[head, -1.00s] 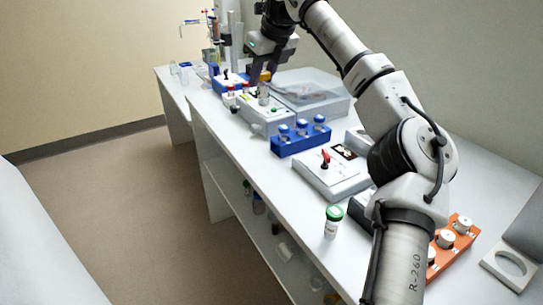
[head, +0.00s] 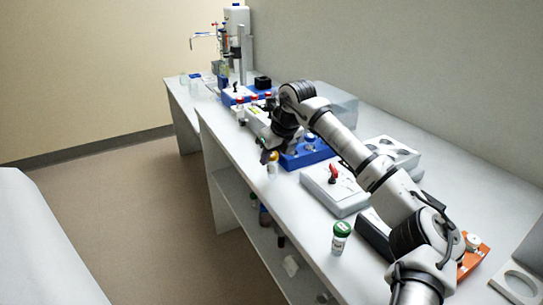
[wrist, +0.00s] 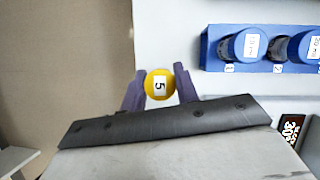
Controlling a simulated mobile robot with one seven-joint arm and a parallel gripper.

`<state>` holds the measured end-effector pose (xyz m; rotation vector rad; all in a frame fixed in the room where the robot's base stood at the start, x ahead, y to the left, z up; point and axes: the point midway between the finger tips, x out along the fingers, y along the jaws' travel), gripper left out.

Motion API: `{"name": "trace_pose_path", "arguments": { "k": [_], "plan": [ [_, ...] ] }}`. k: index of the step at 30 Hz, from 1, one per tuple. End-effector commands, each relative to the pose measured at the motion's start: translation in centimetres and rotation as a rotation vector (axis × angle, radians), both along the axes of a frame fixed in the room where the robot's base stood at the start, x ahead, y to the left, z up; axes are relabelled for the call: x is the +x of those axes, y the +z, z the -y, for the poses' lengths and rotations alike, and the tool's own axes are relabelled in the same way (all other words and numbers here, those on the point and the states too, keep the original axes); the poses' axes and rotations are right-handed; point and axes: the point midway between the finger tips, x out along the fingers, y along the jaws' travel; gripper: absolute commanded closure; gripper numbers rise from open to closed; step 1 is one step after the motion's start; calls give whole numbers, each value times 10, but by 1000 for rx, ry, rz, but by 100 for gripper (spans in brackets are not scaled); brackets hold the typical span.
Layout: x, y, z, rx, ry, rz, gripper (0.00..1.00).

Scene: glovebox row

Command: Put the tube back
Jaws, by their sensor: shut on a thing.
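My gripper (wrist: 159,88) is shut on a tube with a yellow cap (wrist: 159,84) marked 5, seen from above in the wrist view. In the head view the tube (head: 272,167) hangs below my gripper (head: 268,155), near the front edge of the bench and in front of the blue rack. Beyond my arm stands a grey device with several red-capped tubes (head: 254,99) along it; my arm partly hides it.
A blue rack (wrist: 209,62) holds blue-capped bottles. A grey box with a red switch (head: 333,172), a green-capped jar (head: 341,232) and an orange rack (head: 474,254) stand nearer along the bench (head: 304,236). The floor in front is clear.

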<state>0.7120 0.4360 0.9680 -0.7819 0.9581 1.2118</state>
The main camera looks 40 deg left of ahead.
Motion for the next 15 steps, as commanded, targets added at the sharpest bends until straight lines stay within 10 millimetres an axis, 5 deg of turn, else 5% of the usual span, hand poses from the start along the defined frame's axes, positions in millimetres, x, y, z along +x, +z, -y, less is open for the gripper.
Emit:
{"name": "trace_pose_path", "arguments": {
  "k": [12,13,15],
  "plan": [
    [0,-12,0,1,1,1,95],
    [0,-12,0,1,1,1,68],
    [0,-11,0,1,1,1,59]
  ]
}}
